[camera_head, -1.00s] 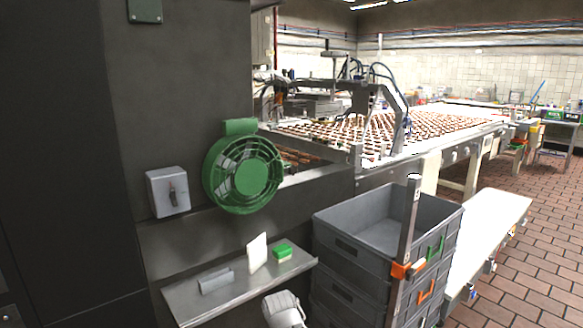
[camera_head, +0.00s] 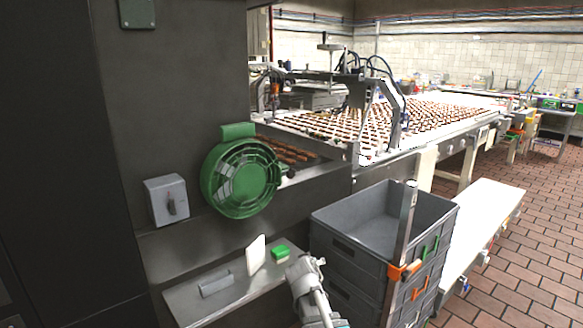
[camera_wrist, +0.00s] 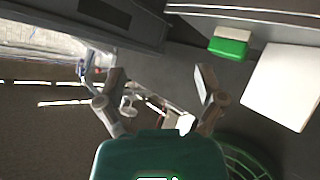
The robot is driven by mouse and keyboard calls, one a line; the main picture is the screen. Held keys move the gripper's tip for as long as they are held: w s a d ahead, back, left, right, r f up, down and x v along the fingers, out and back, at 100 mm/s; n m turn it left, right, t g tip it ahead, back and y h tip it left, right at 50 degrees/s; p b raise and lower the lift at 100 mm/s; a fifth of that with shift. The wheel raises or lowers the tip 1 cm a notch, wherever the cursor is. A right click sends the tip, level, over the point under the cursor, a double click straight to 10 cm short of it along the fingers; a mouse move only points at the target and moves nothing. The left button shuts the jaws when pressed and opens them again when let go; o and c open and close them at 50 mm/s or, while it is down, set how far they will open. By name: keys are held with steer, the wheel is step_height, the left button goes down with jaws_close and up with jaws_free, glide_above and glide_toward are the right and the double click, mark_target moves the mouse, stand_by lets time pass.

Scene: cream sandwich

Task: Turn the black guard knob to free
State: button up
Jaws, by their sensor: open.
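The round green guard (camera_head: 241,178) is mounted on the dark machine wall in the head view. A small black knob (camera_head: 290,173) shows at its right edge; its turn position is too small to read. Part of the green guard also shows at the lower right of the wrist view (camera_wrist: 250,160). My gripper's fingers (camera_wrist: 160,82) are spread apart with nothing held between them in the wrist view. In the head view my arm's end (camera_head: 306,272) is low, below and slightly right of the guard, apart from the knob. I cannot make out the knob in the wrist view.
A grey switch box (camera_head: 167,200) is left of the guard. Below is a metal shelf (camera_head: 235,300) with a white card (camera_head: 256,254) and a green-and-white block (camera_head: 281,252). Stacked grey crates (camera_head: 330,222) with an upright post (camera_head: 404,225) stand at right.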

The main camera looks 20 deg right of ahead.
steer(key=w+d+r+n+t+p, duration=0.1)
steer(key=w+d+r+t+p, duration=0.15)
steer(key=r, duration=0.45)
steer(key=w+d+r+n+t+p, duration=0.2)
steer(key=w+d+r+t, duration=0.15)
steer(key=r, duration=0.35)
steer(key=n+t+y+p, duration=0.4)
steer(key=n+y+p, duration=0.2)
steer(key=n+y, duration=0.15)
glide_toward(292, 174)
steer(key=s+d, duration=0.2)
steer(key=d, duration=0.3)
steer(key=n+y+p, duration=0.1)
steer(key=r+n+g+y, duration=0.1)
steer(key=n+y, duration=0.1)
steer(key=a+n+g+y+p, duration=0.1)
steer(key=y, duration=0.1)
steer(key=shift+s+a+r+p, duration=0.15)
steer(key=shift+s+r+p, duration=0.05)
steer(key=shift+s+p, duration=0.2)
steer(key=shift+w, duration=0.1)
steer(key=x, duration=1.3)
steer(key=shift+w+a+f, duration=0.15)
steer(key=shift+w+f, duration=0.1)
steer(key=shift+f, duration=0.05)
steer(key=shift+c, duration=0.2)
steer(key=c, duration=1.1)
